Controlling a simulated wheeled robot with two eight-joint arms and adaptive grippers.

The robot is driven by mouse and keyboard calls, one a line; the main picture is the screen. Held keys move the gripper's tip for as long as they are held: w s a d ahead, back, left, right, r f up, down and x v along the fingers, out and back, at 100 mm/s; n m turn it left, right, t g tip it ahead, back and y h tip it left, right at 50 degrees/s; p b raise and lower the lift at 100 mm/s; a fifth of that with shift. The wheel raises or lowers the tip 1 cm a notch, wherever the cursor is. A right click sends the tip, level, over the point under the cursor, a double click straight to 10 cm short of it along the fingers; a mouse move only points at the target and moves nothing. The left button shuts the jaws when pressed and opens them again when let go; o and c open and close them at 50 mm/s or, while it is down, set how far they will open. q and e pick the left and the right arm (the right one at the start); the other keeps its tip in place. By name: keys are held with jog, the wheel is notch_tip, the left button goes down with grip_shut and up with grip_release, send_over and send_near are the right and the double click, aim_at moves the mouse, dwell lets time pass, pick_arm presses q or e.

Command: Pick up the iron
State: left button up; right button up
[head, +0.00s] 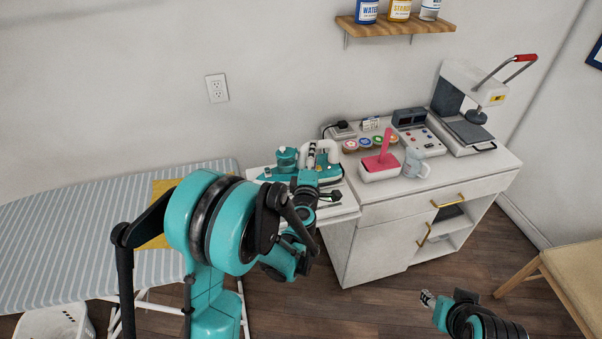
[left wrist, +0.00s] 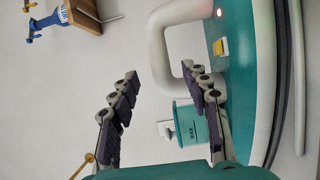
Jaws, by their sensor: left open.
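The iron (head: 327,175) is teal with a white handle and stands on a white side surface at the cabinet's left. In the left wrist view its white handle (left wrist: 160,45) curves just ahead of my fingertips, and its teal body fills the right side. My left gripper (head: 311,158) is at the iron in the head view, partly covering it. In the left wrist view my left gripper (left wrist: 166,82) is open, with nothing held between its fingers; contact with the handle cannot be made out. My right gripper (head: 427,299) is low at the front, away from the iron; its jaws are too small to read.
A striped ironing board (head: 60,235) is at left. The white cabinet (head: 375,240) carries a pink-handled container (head: 381,165), a mug (head: 416,164), several thread-like rounds, a control box (head: 413,135) and a heat press (head: 470,105). A wooden shelf (head: 395,27) hangs above. A stool (head: 570,285) stands at right.

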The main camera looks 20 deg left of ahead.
pick_arm(q)
jog(key=w, duration=0.1)
jog(key=w+b, duration=0.1)
jog(key=w, duration=0.2)
jog(key=shift+a+f, duration=0.2)
jog(key=shift+a, duration=0.15)
jog(key=shift+w+a, duration=0.15)
jog(key=shift+w, duration=0.35)
jog(key=shift+r, duration=0.15)
grip_shut()
